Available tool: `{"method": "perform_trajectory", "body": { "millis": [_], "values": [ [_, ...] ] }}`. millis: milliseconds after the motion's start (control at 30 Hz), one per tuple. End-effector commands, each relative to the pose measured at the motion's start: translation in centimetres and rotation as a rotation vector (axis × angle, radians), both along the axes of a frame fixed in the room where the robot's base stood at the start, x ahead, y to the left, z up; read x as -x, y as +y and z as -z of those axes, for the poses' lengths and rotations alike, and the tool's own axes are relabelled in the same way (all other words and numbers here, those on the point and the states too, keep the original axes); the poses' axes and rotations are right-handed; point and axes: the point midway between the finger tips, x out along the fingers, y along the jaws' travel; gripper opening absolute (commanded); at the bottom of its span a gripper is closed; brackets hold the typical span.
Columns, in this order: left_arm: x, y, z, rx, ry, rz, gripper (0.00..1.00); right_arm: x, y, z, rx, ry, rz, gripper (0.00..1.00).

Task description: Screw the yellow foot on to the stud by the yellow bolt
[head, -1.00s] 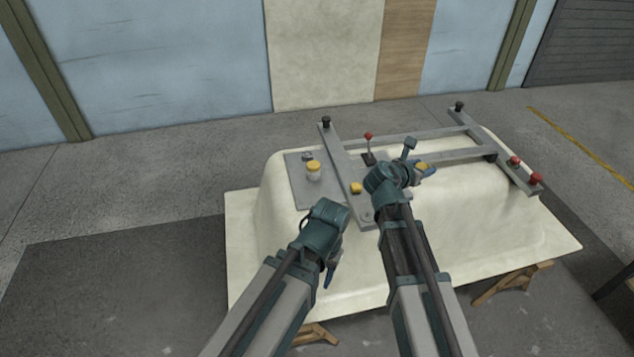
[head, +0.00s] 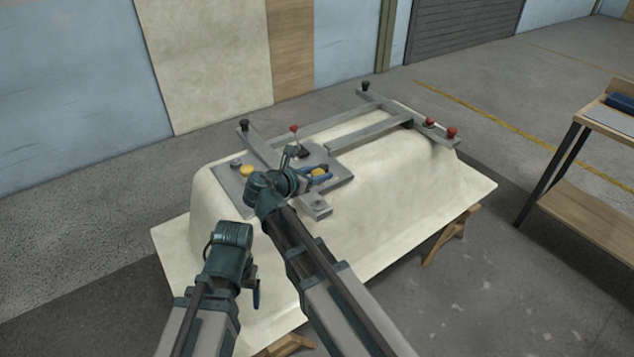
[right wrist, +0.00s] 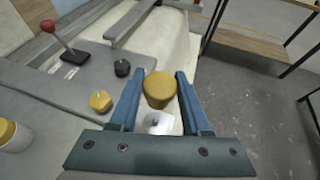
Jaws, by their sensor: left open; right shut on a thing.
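The yellow foot (right wrist: 160,88) is a round, capped piece between the blue fingers of my right gripper (right wrist: 158,92). The gripper is shut on it, also in the head view (head: 318,172), over the tub-side frame. A small dark stud (right wrist: 156,122) stands on a pale square beam end, apart from the foot and nearer the wrist in the picture. The yellow bolt (right wrist: 101,100), six-sided, sits on the grey beam to the left; my right arm hides it in the head view. My left gripper (head: 257,292) is open and empty, low at the tub's near edge.
The upturned cream tub (head: 400,180) carries a grey frame with red feet (head: 451,132) and black feet (head: 365,87). A workbench (head: 590,180) is at right.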

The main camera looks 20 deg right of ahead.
Motion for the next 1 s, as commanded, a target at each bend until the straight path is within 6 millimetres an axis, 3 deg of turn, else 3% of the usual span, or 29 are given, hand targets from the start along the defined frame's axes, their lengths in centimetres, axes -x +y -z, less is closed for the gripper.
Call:
{"method": "perform_trajectory", "body": {
  "millis": [533, 1000],
  "values": [
    [0.0, 0.0, 0.5, 0.0, 0.0, 0.0, 0.76, 0.1, 0.0, 0.5, -0.001, -0.003, 0.004, 0.0],
    [0.0, 0.0, 4.4, 0.0, 0.0, 0.0, 0.76, 0.1, 0.0, 4.4, -0.001, -0.003, 0.004, 0.0]
  ]
}}
